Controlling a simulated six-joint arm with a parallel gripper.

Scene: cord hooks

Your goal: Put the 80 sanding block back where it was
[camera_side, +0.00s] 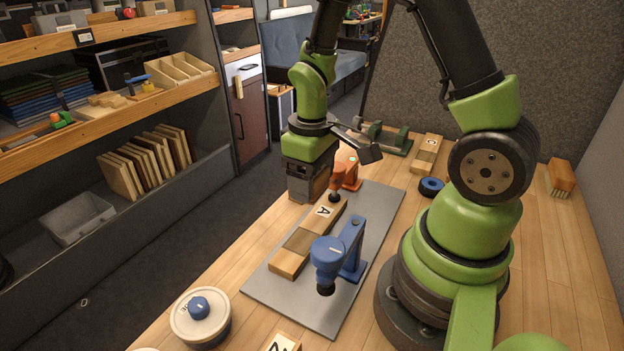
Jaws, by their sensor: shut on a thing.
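My gripper (309,192) points down near the far left corner of the grey plate. It is shut on a brownish block (318,186), which looks like the sanding block. Most of the block is hidden by the gripper, and no 80 marking can be read. I cannot tell whether the block touches the table. A wooden board marked A (295,252) lies on the grey plate (262,284), just in front of the gripper.
An orange clamp (347,174) and a blue clamp (340,252) stand at the plate. A round lidded tin (201,325) is at the front left. A blue ring (431,187), a brush (562,177) and a green tool (388,137) are farther back. Bare table lies at right.

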